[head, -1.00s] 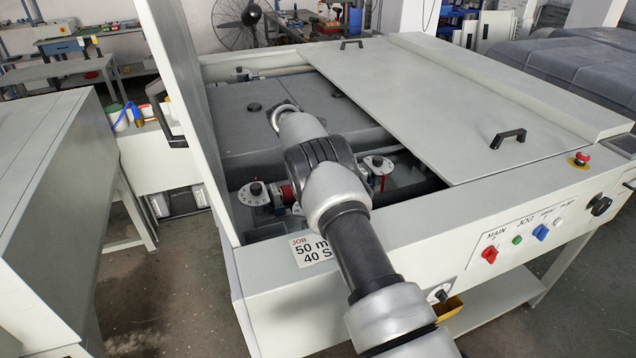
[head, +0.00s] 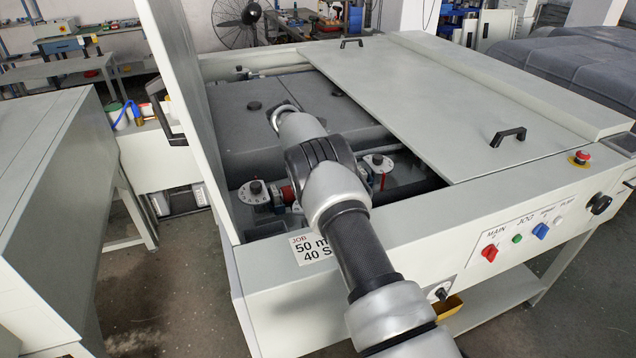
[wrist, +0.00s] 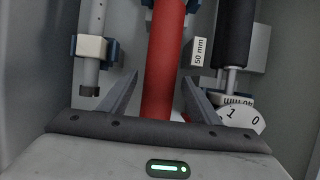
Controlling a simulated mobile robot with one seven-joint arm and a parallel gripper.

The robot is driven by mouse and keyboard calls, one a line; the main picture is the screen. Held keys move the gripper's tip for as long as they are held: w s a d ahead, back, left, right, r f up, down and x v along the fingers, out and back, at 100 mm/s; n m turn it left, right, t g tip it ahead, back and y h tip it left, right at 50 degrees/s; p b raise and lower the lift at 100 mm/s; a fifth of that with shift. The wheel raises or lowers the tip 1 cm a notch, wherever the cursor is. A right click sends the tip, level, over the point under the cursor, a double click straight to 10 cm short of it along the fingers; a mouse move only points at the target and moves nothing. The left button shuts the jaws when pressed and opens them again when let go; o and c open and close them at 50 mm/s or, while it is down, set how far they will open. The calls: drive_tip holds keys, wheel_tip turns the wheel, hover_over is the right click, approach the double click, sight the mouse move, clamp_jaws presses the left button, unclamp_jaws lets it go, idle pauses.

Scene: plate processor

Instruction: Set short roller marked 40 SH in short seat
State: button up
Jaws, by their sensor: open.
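In the wrist view a red roller (wrist: 165,60) runs up the middle, between or just beyond the two fingers of my gripper (wrist: 160,85). The fingers are open, one on each side of it, and I cannot tell how far below them it lies. A tag reading 50 mm (wrist: 199,52) stands to its right. No 40 SH mark is readable on any roller, and I cannot make out the short seat. In the head view my arm hides the gripper; a bit of red (head: 288,193) shows beside it. A job card (head: 314,247) shows partly covered text, "50 m" and "40 S".
A black roller (wrist: 235,35) is at right above a numbered dial (wrist: 242,121); a grey rod (wrist: 92,75) in a bracket is at left. In the head view, the upright panel (head: 180,75) and flat cover (head: 440,95) flank the opening, with two dials (head: 253,190) inside.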

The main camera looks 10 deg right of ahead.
drive_tip(key=s+a+r+m+y, duration=0.1)
drive_tip(key=s+r+m, duration=0.15)
drive_tip(key=r, duration=0.95)
drive_tip(key=s+a+r+m, duration=0.1)
drive_tip(key=s+r+m, duration=0.15)
drive_tip(key=r, duration=0.95)
drive_tip(key=s+d+r+m+t+y, duration=0.1)
drive_tip(key=s+r+m, duration=0.2)
drive_tip(key=s+r, duration=0.3)
drive_tip(key=s+d+r+m+t+y, duration=0.1)
drive_tip(key=s+r+m, duration=0.15)
drive_tip(key=s, duration=0.55)
drive_tip(key=s+f+m+t, duration=0.1)
drive_tip(key=s+m, duration=0.4)
drive_tip(key=s, duration=0.8)
drive_tip(key=s+f+m+t+y, duration=0.1)
drive_tip(key=s+f+m, duration=0.2)
drive_tip(key=s, duration=1.1)
drive_tip(key=shift+m+t+p, duration=0.3)
drive_tip(key=shift+m+t, duration=0.1)
drive_tip(key=shift+m, duration=0.45)
